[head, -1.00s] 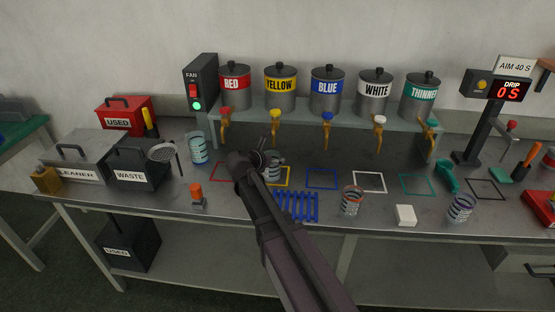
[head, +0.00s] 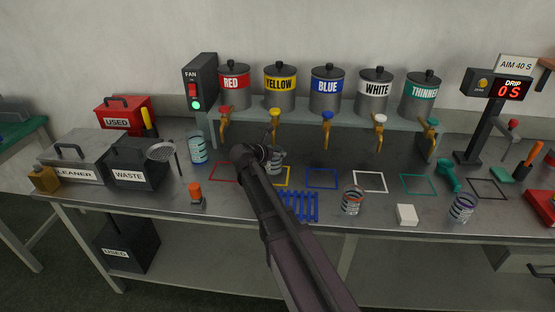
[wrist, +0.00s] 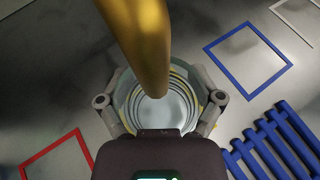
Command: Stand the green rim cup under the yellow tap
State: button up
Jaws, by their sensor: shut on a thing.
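The cup in my gripper (wrist: 160,101) is clear with dark bands and a pale greenish rim (wrist: 124,96). My gripper is shut around its sides, one finger on each side in the wrist view. In the head view the cup (head: 276,164) is partly hidden behind my wrist. It is upright at the yellow square (head: 285,183), below the yellow tap (head: 275,118). In the wrist view the tap's spout (wrist: 145,45) hangs over the cup, its tip inside the rim outline. I cannot tell whether the cup's base touches the bench.
Empty red (head: 222,172) and blue (head: 321,179) squares flank the cup. A blue rack (head: 300,207) lies in front. Other cups stand at the left (head: 198,150), a red-rimmed one (head: 353,202) and a purple-rimmed one (head: 461,209) to the right. Further taps hang along the shelf.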

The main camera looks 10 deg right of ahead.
jog(key=shift+f+b, duration=1.05)
jog(key=shift+f, duration=0.3)
jog(key=shift+f, duration=0.1)
jog(key=o, duration=0.9)
jog(key=shift+r, duration=0.25)
jog(key=p+v, duration=0.5)
jog(key=v, duration=0.7)
jog(key=shift+f, duration=0.1)
